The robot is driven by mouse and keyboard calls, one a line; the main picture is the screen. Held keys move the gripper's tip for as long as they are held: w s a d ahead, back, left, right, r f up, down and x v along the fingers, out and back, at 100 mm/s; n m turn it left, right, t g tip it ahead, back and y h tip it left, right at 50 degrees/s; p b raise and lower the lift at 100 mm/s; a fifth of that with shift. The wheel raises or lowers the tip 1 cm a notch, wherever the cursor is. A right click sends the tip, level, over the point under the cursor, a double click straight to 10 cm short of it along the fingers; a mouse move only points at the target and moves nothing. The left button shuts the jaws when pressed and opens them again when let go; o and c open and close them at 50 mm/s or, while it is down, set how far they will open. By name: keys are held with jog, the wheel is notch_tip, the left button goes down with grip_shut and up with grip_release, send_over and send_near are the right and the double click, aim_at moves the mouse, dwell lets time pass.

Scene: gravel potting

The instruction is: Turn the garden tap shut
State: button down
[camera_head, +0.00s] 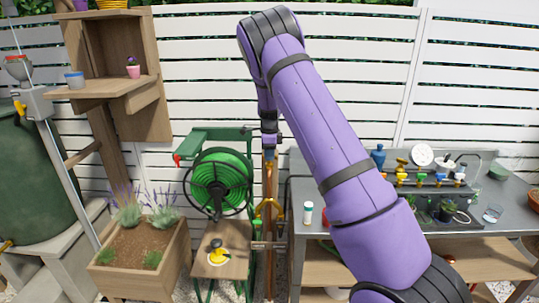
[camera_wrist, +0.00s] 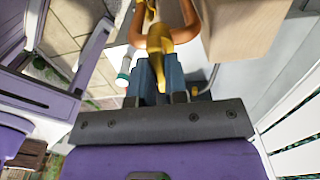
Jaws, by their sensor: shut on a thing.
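My gripper (camera_head: 269,150) points down at the top of the copper pipe beside the green hose reel, with my purple arm reaching over from the right. In the wrist view, its two blue-grey fingers (camera_wrist: 161,75) are closed on a brass piece, which looks like the garden tap's handle (camera_wrist: 158,40). Copper pipe (camera_wrist: 189,16) curves around on both sides beyond it. In the head view the handle is hidden at the fingertips. Lower on the pipe is a yellow brass fitting (camera_head: 268,210). Whether the tap is open or shut cannot be told.
The hose reel (camera_head: 222,180) stands close to the left of the pipe. A grey potting bench (camera_head: 480,235) with small coloured valves and pots is on the right. A white bottle (camera_head: 308,212) stands at its left end. A wooden planter (camera_head: 135,265) is at the lower left.

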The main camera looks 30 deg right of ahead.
jog(key=c, duration=1.1)
grip_release()
jog(key=shift+c, duration=0.2)
notch_tip(320, 180, up, 11)
